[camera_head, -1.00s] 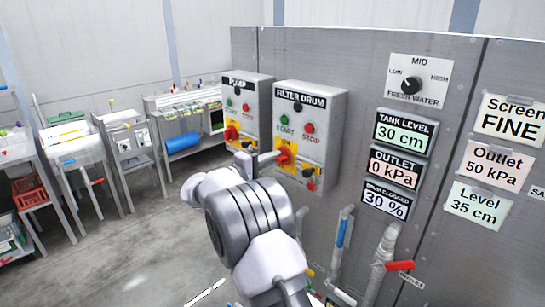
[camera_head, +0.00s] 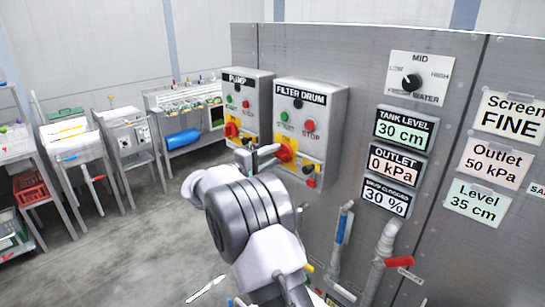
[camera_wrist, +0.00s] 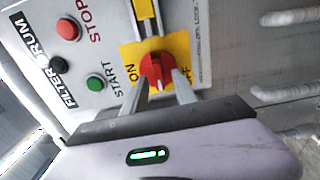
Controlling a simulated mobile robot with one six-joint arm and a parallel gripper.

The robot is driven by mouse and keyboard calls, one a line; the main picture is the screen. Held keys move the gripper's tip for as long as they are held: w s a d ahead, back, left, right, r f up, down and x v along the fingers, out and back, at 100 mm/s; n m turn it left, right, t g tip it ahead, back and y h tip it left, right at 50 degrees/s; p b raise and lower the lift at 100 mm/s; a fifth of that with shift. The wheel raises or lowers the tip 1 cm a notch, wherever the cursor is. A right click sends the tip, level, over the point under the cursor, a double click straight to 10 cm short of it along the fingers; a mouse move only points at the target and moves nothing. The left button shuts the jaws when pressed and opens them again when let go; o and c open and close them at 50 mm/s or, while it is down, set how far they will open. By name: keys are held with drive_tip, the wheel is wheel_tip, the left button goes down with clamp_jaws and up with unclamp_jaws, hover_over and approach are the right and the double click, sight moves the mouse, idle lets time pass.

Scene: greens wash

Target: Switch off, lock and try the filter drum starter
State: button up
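The filter drum starter (camera_head: 318,105) is a grey box on the panel, with a green START button (camera_head: 284,116), a red STOP button (camera_head: 310,125) and a red rotary switch (camera_head: 286,152) on a yellow plate. In the wrist view the red switch (camera_wrist: 156,70) sits between ON and OFF lettering. My gripper (camera_wrist: 161,82) is at the switch, its two fingers apart with the red handle between their tips. Whether they touch it is unclear. In the head view my gripper (camera_head: 266,153) partly covers the box's lower left. No padlock can be made out clearly.
The similar pump starter (camera_head: 248,100) is close on the left. Displays (camera_head: 405,130) and a fresh water dial (camera_head: 412,82) are to the right. Pipes with a blue-handled (camera_head: 342,228) and a red-handled valve (camera_head: 399,262) are below. Benches (camera_head: 130,140) stand left, with open floor between.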

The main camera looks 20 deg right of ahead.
drive_tip(key=p+v, duration=0.2)
drive_tip(key=v, duration=1.5)
drive_tip(key=shift+a, duration=0.2)
